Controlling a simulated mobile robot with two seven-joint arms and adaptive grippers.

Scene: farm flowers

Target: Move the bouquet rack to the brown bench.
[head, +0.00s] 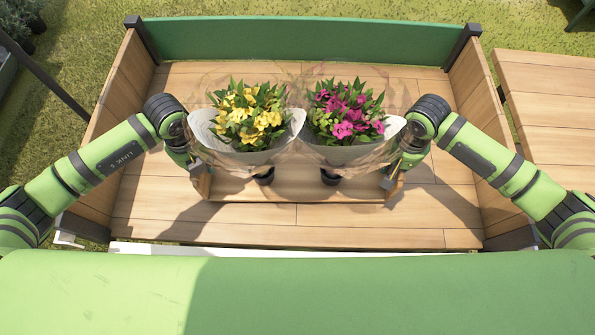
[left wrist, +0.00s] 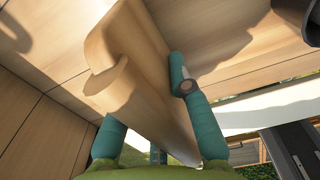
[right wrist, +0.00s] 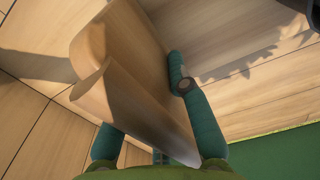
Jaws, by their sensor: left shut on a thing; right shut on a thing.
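The bouquet rack (head: 295,188) is a light wooden tray with upturned ends, in the middle of the head view. It carries a wrapped yellow bouquet (head: 247,118) on the left and a wrapped magenta bouquet (head: 346,115) on the right, both upright. My left gripper (head: 197,172) is shut on the rack's left end wall. My right gripper (head: 391,178) is shut on its right end wall. The end walls also show between the fingers in the left wrist view (left wrist: 135,75) and right wrist view (right wrist: 125,75). Any gap beneath the rack is hard to judge.
The rack is inside a wooden-floored bed (head: 240,232) with wooden side walls and a green back panel (head: 300,38). A brown slatted wooden surface (head: 550,105), possibly the brown bench, stands outside at the right. Free floor lies either side of the rack. Grass surrounds the bed.

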